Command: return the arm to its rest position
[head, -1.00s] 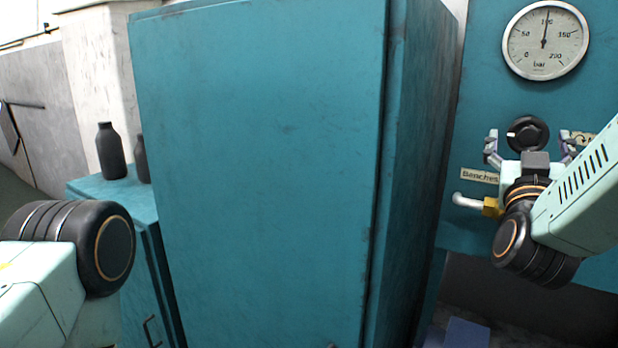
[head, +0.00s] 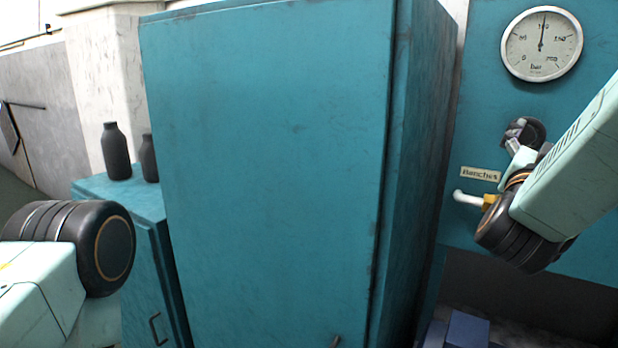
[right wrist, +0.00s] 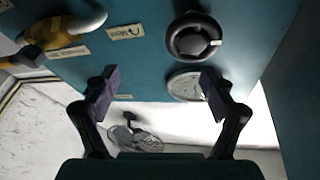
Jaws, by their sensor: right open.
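My right gripper (head: 516,136) is in front of the teal panel at the right of the head view, largely hidden behind its own arm. In the right wrist view, its two fingers (right wrist: 160,92) are spread wide with nothing between them. A black rotary knob (head: 534,126) is partly covered by the gripper. The knob shows whole in the right wrist view (right wrist: 195,38), apart from the fingers. My left gripper is out of view; only part of my left arm shows at the lower left.
A round pressure gauge (head: 541,45) is above the knob. A "Benches" label (head: 480,174) and a white-handled valve (head: 468,199) are below. A tall teal cabinet (head: 270,170) fills the middle. Dark bottles (head: 116,152) stand on a low cabinet (head: 140,200) at left.

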